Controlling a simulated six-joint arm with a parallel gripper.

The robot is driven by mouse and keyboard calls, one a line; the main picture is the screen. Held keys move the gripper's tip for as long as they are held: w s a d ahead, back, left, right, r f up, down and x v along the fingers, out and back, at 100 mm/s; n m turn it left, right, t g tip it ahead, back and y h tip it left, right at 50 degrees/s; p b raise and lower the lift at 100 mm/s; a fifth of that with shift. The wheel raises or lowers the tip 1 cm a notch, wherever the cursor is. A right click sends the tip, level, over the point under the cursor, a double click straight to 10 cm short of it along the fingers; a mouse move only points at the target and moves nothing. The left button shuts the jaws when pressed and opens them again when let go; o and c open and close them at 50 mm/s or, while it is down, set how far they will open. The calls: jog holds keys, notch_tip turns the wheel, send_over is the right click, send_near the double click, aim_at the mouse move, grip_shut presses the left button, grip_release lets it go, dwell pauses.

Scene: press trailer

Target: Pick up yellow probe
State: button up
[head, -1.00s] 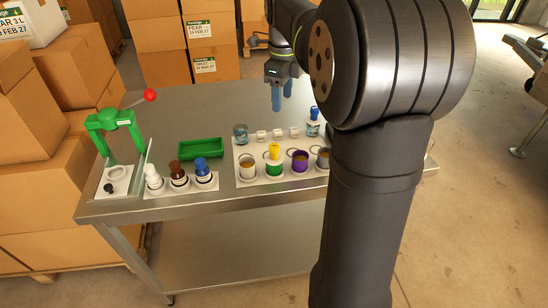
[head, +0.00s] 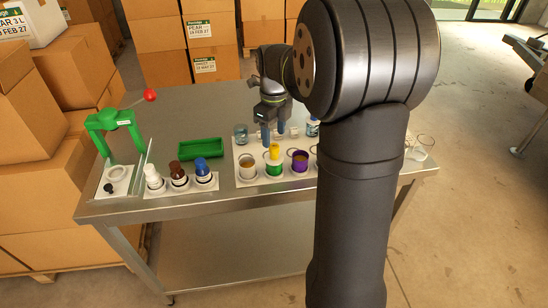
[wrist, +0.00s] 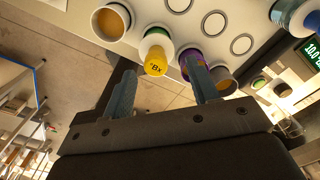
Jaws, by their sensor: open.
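The yellow probe (head: 274,151) stands in a green-and-white cup (head: 274,168) in the front row of the white rack (head: 249,179). It also shows in the wrist view as a yellow cap with dark marking (wrist: 156,62), between and beyond my blue fingertips. My gripper (head: 275,136) is open and empty, pointing down just behind and above the probe. In the wrist view my gripper (wrist: 163,76) has its fingers spread wide, the right finger overlapping the purple cup (wrist: 190,59). I see no contact with the probe.
A cup with brown contents (head: 247,168) stands left of the probe and the purple cup (head: 300,161) right of it. White, brown and blue-capped bottles (head: 202,170), a green tray (head: 201,148) and a green press (head: 115,130) are further left. My arm hides the rack's right end.

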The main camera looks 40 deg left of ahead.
aim_at(274, 146)
jog(key=shift+s+d+f, duration=0.1)
jog(key=shift+s+f, duration=0.05)
jog(key=shift+f, duration=0.75)
jog(key=shift+s+d+f, duration=0.1)
jog(key=shift+d+f, duration=0.05)
jog(key=shift+f, duration=0.8)
jog(key=shift+s+d+f, duration=0.1)
jog(key=shift+s+f, duration=0.05)
jog(key=shift+f, duration=0.75)
grip_shut()
jog(key=shift+r, duration=0.1)
